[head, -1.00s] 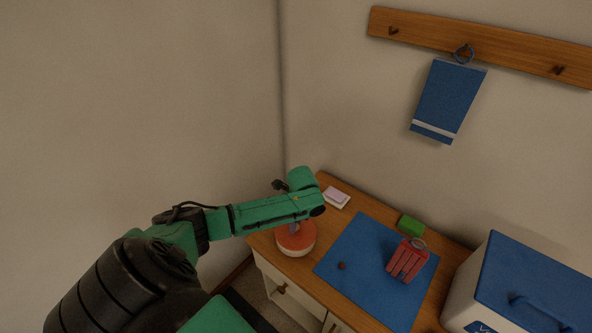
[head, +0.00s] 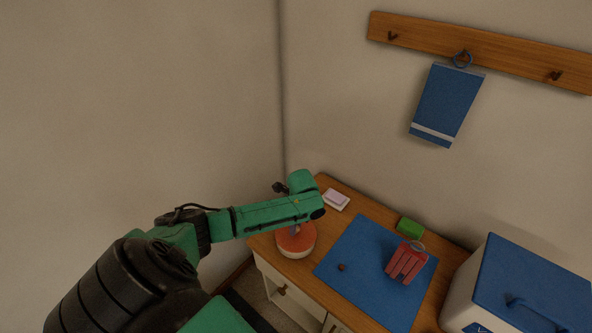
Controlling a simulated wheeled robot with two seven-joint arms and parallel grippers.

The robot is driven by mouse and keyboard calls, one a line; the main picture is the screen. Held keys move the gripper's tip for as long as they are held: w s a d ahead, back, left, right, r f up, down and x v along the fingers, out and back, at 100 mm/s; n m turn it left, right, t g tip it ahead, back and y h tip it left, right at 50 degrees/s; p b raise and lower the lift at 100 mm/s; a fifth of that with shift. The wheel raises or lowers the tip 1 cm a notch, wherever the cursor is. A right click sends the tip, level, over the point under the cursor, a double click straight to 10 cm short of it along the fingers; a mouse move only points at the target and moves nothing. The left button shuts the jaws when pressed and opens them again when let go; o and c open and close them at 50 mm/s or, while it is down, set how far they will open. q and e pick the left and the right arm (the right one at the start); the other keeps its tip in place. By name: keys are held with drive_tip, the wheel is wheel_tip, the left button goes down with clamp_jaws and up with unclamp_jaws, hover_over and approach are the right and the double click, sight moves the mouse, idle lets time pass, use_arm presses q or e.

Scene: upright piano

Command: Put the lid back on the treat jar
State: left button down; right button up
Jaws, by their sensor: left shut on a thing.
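The red lid (head: 294,241) with a white part (head: 297,256) below it is at the left end of the wooden cabinet top, left of the blue mat. The white part looks like the treat jar, seen from above. My left gripper (head: 296,229) points down at the lid's middle and is shut on it, seemingly at a knob. The forearm hides most of the fingers and the lid's back edge. I cannot tell whether the lid is fully seated or slightly above the jar. My right gripper is not in view.
The blue mat (head: 362,268) holds a small brown ball (head: 341,267) and a red slatted object (head: 405,262) with a ring. Behind are a green block (head: 410,227) and a pale bar on a dish (head: 336,199). A white box with blue lid (head: 535,285) stands right.

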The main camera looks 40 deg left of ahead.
use_arm(q)
drive_tip(key=shift+f, duration=0.15)
idle(0.5)
drive_tip(key=shift+p, duration=0.45)
idle(0.4)
drive_tip(key=c, duration=0.5)
unclamp_jaws()
drive_tip(key=shift+c, duration=0.2)
drive_tip(key=shift+o, duration=0.3)
drive_tip(key=o, duration=0.4)
